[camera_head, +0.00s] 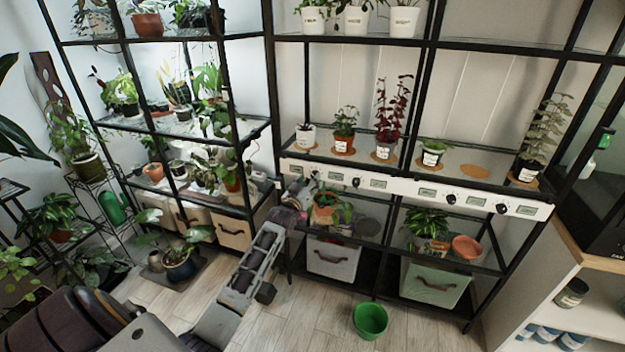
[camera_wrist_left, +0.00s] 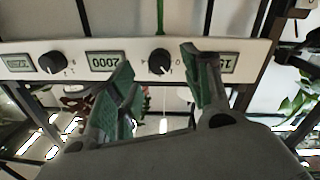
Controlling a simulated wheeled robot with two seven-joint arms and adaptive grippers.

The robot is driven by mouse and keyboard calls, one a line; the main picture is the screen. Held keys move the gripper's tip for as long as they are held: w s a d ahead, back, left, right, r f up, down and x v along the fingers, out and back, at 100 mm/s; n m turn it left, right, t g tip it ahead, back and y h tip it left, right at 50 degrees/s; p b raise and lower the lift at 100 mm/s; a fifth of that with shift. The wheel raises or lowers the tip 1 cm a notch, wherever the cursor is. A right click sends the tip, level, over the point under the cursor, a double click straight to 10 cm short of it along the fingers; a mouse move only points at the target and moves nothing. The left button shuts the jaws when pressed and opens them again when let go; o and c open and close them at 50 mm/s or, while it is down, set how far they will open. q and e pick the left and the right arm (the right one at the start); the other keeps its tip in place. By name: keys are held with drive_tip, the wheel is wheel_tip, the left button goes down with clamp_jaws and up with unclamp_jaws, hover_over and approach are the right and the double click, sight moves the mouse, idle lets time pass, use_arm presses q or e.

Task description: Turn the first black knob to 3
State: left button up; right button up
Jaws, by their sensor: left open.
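A white control strip (camera_head: 404,187) runs along the shelf's front edge, with several black knobs and small grey displays. The first black knob (camera_head: 315,174) is the leftmost one in the head view. In the wrist view, which is upside down to the head view, this knob (camera_wrist_left: 160,62) appears between the fingertips. My left gripper (camera_head: 300,191) is open in front of the strip's left end. Its green-padded fingers (camera_wrist_left: 157,66) are on either side of the knob; contact cannot be told. The knob's pointer setting is too small to read. My right gripper is not in view.
A second knob (camera_head: 357,182) sits to the right of the first. Small labelled pots, such as one with a red-leafed plant (camera_head: 386,140), stand on the shelf above the strip. A potted plant (camera_head: 325,207) is below the strip near my gripper. A green bucket (camera_head: 370,320) stands on the floor.

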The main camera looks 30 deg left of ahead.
sight(312, 177)
use_arm(q)
drive_tip(key=w, duration=0.3)
drive_tip(key=shift+w+a, duration=0.15)
drive_tip(key=shift+a, duration=0.15)
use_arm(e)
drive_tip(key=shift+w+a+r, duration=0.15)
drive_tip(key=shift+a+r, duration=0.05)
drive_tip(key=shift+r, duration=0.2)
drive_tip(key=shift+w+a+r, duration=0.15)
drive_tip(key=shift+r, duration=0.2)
